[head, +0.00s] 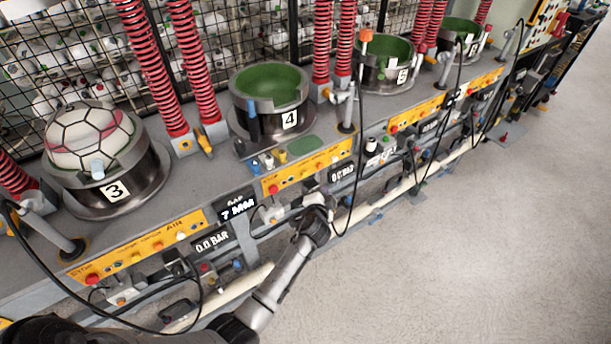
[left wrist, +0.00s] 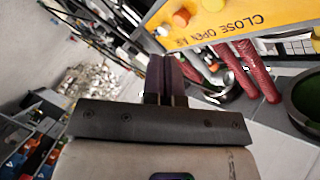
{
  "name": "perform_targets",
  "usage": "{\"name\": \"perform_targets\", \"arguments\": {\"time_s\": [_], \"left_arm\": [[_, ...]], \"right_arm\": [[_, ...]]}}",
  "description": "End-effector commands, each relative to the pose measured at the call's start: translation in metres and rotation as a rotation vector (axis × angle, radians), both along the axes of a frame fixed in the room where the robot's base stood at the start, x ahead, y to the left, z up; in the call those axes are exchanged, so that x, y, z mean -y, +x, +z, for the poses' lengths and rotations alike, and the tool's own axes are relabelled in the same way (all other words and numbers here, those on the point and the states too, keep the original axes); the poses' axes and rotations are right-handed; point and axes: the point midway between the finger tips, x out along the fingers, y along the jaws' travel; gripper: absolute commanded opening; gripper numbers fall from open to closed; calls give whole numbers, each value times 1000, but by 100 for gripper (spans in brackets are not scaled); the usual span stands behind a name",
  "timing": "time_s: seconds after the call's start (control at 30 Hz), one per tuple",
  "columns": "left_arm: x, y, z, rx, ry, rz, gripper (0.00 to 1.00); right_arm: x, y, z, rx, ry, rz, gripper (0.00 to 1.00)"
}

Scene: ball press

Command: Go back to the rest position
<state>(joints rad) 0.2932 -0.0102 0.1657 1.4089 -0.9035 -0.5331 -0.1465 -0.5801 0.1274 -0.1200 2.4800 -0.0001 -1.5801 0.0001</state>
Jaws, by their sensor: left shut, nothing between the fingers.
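My left gripper (head: 318,207) is in front of the press bench, just below the yellow control strip of station 4. In the left wrist view its dark fingers (left wrist: 164,75) are together with nothing between them. A yellow panel (left wrist: 235,22) with the words "CLOSE OPEN" shows upside down close to the fingers. A white ball with black and red lines (head: 88,137) sits in the press cup marked 3 (head: 120,185). The press cup marked 4 (head: 289,118) has a green inside and no ball. My right gripper is not in view.
The grey bench (head: 215,170) runs from lower left to upper right, with red springs (head: 190,60) and hanging black cables near my arm. A pale pipe (head: 400,188) runs along its front. Behind is a wire cage (head: 235,30) of balls. The floor (head: 480,250) at right is clear.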

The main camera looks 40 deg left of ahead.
Motion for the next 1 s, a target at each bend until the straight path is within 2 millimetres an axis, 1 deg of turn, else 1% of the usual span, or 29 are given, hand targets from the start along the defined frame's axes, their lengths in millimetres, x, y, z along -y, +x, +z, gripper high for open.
{"name": "perform_targets", "arguments": {"time_s": [0.7,0.77,0.87,0.93,1.0], "left_arm": [[-1,0,0,4,-7,3,0],[-3,-2,-3,-7,-18,21,0],[-9,-10,-12,-48,-65,87,0],[-13,-18,-21,-87,-137,149,0],[-15,-26,-18,-101,-235,217,0]], "right_arm": [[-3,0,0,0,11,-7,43],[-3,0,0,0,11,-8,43],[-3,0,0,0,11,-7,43],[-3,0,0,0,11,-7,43],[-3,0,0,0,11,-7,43]]}}
